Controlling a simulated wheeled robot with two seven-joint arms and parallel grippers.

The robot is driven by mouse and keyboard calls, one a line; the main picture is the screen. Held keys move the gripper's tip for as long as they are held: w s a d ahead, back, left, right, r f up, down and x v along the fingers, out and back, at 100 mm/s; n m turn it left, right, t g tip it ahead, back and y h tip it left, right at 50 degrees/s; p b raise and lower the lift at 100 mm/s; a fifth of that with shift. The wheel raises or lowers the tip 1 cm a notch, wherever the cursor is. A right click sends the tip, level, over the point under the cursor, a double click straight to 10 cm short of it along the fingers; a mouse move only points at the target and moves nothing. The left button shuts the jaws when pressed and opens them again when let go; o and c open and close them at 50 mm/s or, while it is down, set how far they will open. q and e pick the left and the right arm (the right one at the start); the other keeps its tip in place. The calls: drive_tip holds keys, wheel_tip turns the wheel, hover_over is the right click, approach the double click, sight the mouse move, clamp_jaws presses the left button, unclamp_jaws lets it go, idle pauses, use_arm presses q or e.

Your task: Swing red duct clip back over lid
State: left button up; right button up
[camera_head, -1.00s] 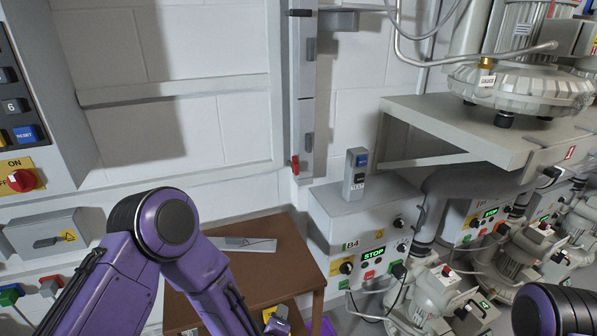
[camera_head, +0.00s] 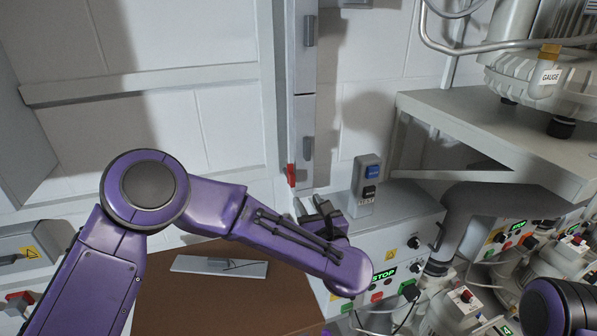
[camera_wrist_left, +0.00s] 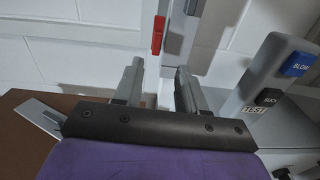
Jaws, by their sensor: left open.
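The red clip (camera_head: 291,175) sits at the lower left edge of the tall grey wall duct (camera_head: 304,100). It hangs roughly upright beside the duct's lower lid (camera_head: 303,148), which has a dark handle. In the left wrist view the red clip (camera_wrist_left: 158,35) is ahead of the fingers, a little above the gap between them. My left gripper (camera_head: 318,206) is just below and right of the clip, partly hidden by my forearm. Its two fingers (camera_wrist_left: 157,72) are apart with nothing between them. My right gripper is out of view; only part of that arm shows.
A blower test box (camera_head: 367,185) stands on the B4 cabinet (camera_head: 400,215), close to the right of my left gripper. A brown table (camera_head: 215,300) below carries a flat grey plate (camera_head: 190,264). A grey shelf (camera_head: 500,125) juts out at right.

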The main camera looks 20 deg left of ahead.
sight(293, 179)
use_arm(q)
drive_tip(key=shift+n, duration=0.4)
drive_tip(key=w+a+p, duration=0.1)
drive_tip(key=w, duration=0.1)
drive_tip(key=w+a+r+p, duration=0.1)
drive_tip(key=w+a, duration=0.1)
drive_tip(key=shift+a+r, duration=0.2)
drive_tip(key=shift+a, duration=0.05)
drive_tip(key=x, duration=0.1)
drive_tip(key=p+x, duration=0.1)
drive_tip(key=x, duration=0.3)
drive_tip(key=shift+d+f, duration=0.1)
drive_tip(key=shift+f, duration=0.3)
drive_tip(key=shift+r, duration=0.1)
drive_tip(key=shift+c, duration=0.3)
clamp_jaws()
